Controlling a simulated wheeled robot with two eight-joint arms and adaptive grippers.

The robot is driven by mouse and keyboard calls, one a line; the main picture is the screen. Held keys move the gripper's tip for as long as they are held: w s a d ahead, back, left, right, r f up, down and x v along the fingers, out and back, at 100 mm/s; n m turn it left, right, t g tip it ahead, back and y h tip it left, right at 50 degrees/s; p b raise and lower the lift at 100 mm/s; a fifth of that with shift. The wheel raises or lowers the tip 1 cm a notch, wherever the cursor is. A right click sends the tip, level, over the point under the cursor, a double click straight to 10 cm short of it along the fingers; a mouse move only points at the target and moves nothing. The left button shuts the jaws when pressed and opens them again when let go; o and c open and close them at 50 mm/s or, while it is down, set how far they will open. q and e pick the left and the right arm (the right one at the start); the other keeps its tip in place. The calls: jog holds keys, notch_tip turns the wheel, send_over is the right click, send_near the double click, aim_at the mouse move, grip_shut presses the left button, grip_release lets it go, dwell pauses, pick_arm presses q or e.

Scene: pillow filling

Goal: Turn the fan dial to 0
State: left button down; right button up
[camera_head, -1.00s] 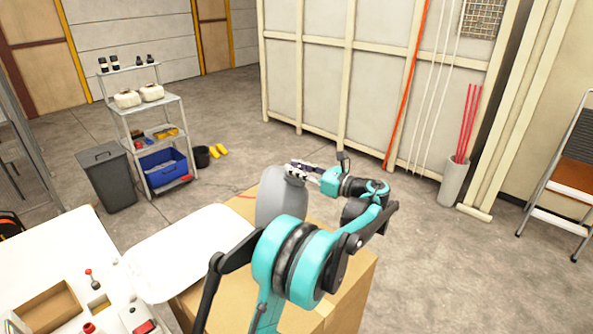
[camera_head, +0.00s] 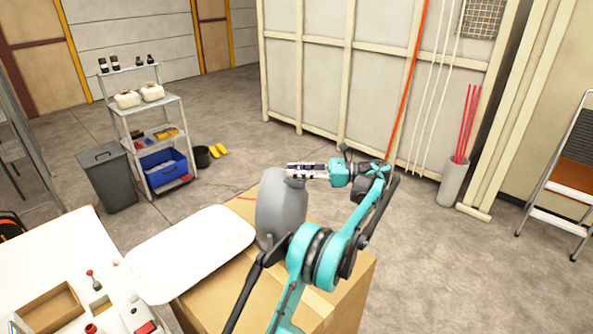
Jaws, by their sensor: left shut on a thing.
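The fan is a grey rounded body (camera_head: 280,212) standing upright on a cardboard box in the middle of the view. My left gripper (camera_head: 292,171) is at the upper right of the fan, its fingers pointing left and lying level against the fan's top. It is shut on what seems to be the fan dial. The dial is too small and too covered by the fingers for its setting to be read. My right gripper is out of view.
The cardboard box (camera_head: 215,300) carries the fan. A white flat padded thing (camera_head: 185,255) lies left of the fan. A white table (camera_head: 50,240) with a small box and parts is at lower left. Shelves (camera_head: 150,115) and a grey bin (camera_head: 105,180) stand behind.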

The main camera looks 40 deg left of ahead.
aim_at(296, 169)
pick_arm(q)
jog(key=c, duration=1.3)
grip_release()
notch_tip(296, 169, up, 10)
jog(key=shift+r, duration=0.1)
